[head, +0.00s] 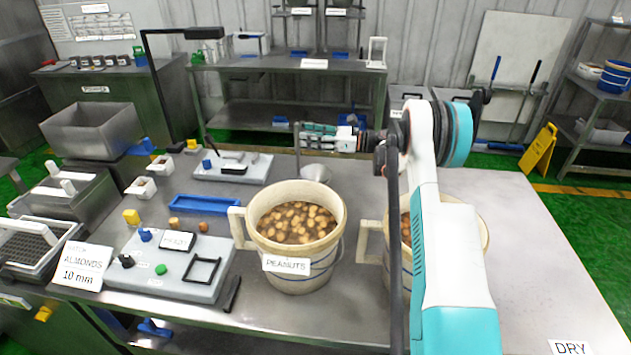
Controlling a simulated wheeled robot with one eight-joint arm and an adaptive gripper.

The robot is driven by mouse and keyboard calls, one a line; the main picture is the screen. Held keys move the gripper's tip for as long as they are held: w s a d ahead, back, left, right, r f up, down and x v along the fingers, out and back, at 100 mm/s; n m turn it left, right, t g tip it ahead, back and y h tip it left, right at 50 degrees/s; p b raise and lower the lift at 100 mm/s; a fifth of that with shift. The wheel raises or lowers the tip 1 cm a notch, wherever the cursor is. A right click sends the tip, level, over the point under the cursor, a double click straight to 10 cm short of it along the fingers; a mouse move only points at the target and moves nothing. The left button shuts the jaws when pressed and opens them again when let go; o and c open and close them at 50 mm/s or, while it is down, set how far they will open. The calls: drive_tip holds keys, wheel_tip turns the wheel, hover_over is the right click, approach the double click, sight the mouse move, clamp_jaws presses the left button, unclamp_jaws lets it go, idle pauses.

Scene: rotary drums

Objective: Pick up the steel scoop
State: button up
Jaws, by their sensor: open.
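A grey metal bowl shape (315,172), which looks like the steel scoop, is on the table behind the peanut bucket. A thin upright grey bar (297,158) rises at its left; I cannot tell for sure whether it is the scoop's handle. My gripper (308,136) is open and points left above the bowl shape, with its fingertips close to the upper part of the bar. From this angle I cannot tell whether the fingers are around the bar or touching it.
The bucket labelled PEANUTS (295,262) stands in front of the bowl. A second bucket (372,258) is partly hidden by my arm. A grey control panel (165,278), a blue tray (205,204) and a scale-like device (232,168) lie left.

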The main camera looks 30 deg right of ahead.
sight(299, 150)
drive_tip(key=b+x, duration=0.1)
drive_tip(key=x, duration=0.3)
drive_tip(key=shift+w+a+f, duration=0.1)
drive_tip(key=shift+a+f, duration=0.05)
drive_tip(key=shift+f, duration=0.05)
clamp_jaws()
drive_tip(key=shift+r, duration=0.1)
